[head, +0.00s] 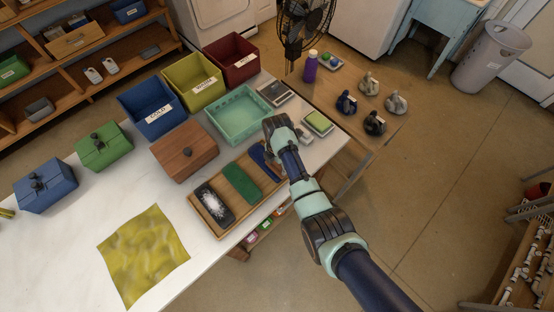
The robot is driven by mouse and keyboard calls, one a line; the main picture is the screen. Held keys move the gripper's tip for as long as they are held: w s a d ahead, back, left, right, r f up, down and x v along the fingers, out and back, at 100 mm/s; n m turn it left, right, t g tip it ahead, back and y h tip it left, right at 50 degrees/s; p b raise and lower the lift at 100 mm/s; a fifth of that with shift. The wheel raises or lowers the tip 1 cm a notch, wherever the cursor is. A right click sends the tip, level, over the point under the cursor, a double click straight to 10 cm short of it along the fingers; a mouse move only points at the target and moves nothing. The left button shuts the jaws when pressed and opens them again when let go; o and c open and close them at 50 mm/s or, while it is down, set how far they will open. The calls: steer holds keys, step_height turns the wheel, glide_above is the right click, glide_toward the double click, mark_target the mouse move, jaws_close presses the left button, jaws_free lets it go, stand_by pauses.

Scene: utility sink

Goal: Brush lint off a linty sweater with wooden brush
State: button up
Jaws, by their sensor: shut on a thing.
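A yellow, mottled piece of cloth (145,257) lies flat on the white table at the front left; pale patches show on it, but I cannot tell lint from folds. A wooden tray (206,223) holds a dark brush-like item (214,204) with a white fuzzy patch and a green oblong item (241,184). A dark blue item (263,158) is at the tray's right end. My gripper (269,149) is there, shut, apparently on this blue item; my wrist hides much of the contact. I cannot tell which item is the wooden brush.
A brown wooden box (184,150) and a teal bin (239,114) stand behind the tray. Blue (152,107), yellow (195,82) and red (232,58) bins stand at the back. Green (104,147) and blue (46,183) lidded boxes are left. White tabletop surrounds the cloth.

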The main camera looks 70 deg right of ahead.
steer(key=shift+r, duration=4.15)
